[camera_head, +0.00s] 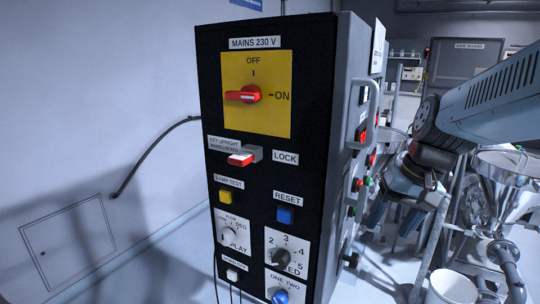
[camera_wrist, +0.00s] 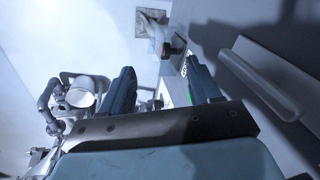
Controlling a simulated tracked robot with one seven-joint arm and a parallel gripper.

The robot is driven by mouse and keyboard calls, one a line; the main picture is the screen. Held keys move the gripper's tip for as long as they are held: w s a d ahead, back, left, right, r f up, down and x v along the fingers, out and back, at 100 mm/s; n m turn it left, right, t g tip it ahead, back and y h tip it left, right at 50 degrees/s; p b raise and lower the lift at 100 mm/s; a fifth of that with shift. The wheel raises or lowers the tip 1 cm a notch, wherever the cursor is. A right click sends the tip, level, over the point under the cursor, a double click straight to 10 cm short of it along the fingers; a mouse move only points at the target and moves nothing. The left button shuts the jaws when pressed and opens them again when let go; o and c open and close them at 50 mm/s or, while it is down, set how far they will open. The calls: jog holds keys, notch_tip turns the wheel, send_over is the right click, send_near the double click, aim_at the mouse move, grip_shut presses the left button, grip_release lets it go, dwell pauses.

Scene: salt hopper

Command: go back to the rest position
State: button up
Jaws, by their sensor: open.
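My gripper shows in the wrist view (camera_wrist: 162,82) as two dark fingers held apart, with nothing between them. The black control cabinet (camera_head: 215,60) stands in the middle of the head view, left of my arm. Its red mains handle (camera_head: 243,96) lies level on a yellow plate, in line with the ON mark. A red key switch (camera_head: 242,160) sits below it beside the LOCK label.
A steel hopper (camera_head: 502,172) on a frame and a white bucket (camera_head: 452,287) stand at the right, close below my arm. A grey pull handle (camera_head: 370,115) juts from the cabinet's side. A cable (camera_head: 150,155) hangs along the left wall.

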jog(key=s+r+n+t+h, duration=0.1)
jog(key=r+t, duration=0.1)
jog(key=s+r+n+t+h, duration=0.1)
jog(key=s+r, duration=0.1)
jog(key=shift+s+r+t, duration=0.15)
jog(key=shift+r+t, duration=0.2)
jog(key=shift+t, duration=0.05)
